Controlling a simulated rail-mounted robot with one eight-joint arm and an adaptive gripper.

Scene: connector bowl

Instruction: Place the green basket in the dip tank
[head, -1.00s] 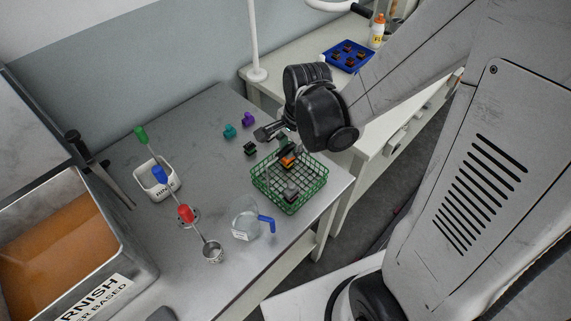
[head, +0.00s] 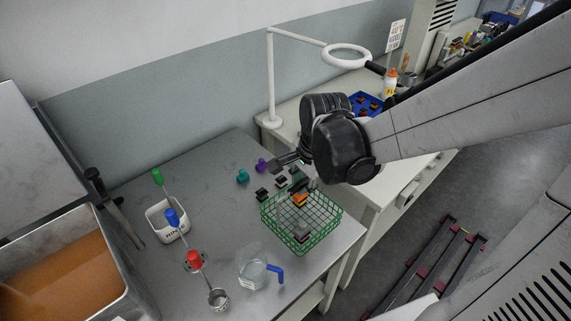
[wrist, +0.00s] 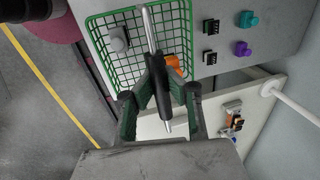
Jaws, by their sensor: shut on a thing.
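The green wire basket (head: 302,222) stands near the right edge of the grey table; I cannot tell whether it is slightly raised. It holds an orange connector (head: 300,199) and a grey one (head: 302,231). My gripper (head: 299,180) is above the basket. In the wrist view my gripper (wrist: 160,90) is shut on the black grip of a silver bar, which looks like the basket's handle, over the basket (wrist: 118,72). The dip tank (head: 128,290), a metal tank of orange-brown liquid, is at the far left, apart from the basket.
A clear jug (head: 253,268) with a blue handle, a small metal cup (head: 218,298) and a white holder (head: 166,222) with coloured-handled tools stand between basket and tank. Loose connectors, including a teal one (head: 242,177), lie behind the basket. A white magnifier lamp (head: 271,80) stands behind.

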